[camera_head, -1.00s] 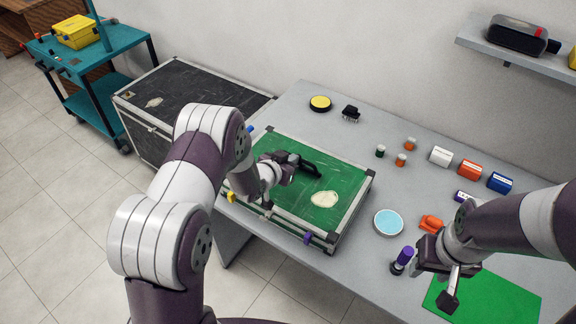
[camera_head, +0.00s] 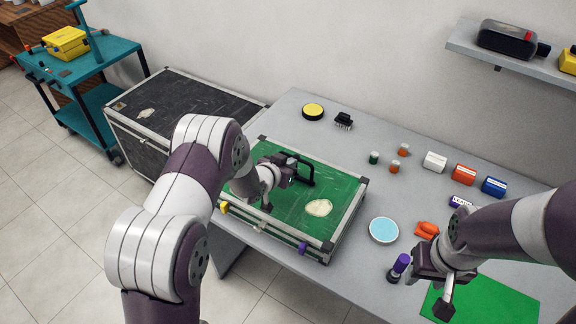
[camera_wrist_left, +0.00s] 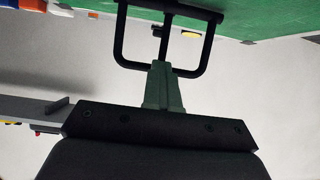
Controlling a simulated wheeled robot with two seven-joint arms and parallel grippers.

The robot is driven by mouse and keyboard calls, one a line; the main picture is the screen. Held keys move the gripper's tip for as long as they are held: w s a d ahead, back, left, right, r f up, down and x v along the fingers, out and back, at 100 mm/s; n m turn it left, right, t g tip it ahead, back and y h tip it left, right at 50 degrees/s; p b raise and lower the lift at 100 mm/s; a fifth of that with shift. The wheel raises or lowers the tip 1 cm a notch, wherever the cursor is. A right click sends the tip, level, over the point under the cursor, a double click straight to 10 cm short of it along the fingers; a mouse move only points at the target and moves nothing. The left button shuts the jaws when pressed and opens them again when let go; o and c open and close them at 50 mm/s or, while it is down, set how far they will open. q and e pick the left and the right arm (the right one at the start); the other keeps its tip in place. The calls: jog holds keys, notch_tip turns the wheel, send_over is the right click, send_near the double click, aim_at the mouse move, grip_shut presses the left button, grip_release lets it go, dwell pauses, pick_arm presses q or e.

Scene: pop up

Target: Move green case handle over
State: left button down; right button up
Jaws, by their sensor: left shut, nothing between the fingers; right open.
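The green case (camera_head: 345,190) lies flat on the grey table, with metal edges and a pale patch on its lid. Its black handle (camera_head: 312,172) stands up from the lid. In the left wrist view the handle (camera_wrist_left: 203,45) is a black loop projecting from the green surface at the top of the picture. My left gripper (camera_head: 290,172) is shut and empty beside the handle. In the wrist view its fingertips (camera_wrist_left: 159,68) are at the handle's crossbar, seemingly touching it. My right gripper (camera_head: 438,290) is open over the table's front right, away from the case.
A purple-topped stamp (camera_head: 399,266) stands beside my right gripper, near a green mat (camera_head: 490,302). A light-blue disc (camera_head: 383,230), an orange object (camera_head: 426,230) and several small boxes and jars lie right of the case. A black trunk (camera_head: 170,115) stands left of the table.

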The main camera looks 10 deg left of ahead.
pick_arm(q)
jog(key=shift+r, duration=0.1)
jog(key=shift+w+d, duration=0.1)
jog(key=shift+w, duration=0.3)
jog(key=c, duration=1.4)
grip_release()
jog(key=shift+o, duration=0.2)
jog(key=shift+r, duration=0.1)
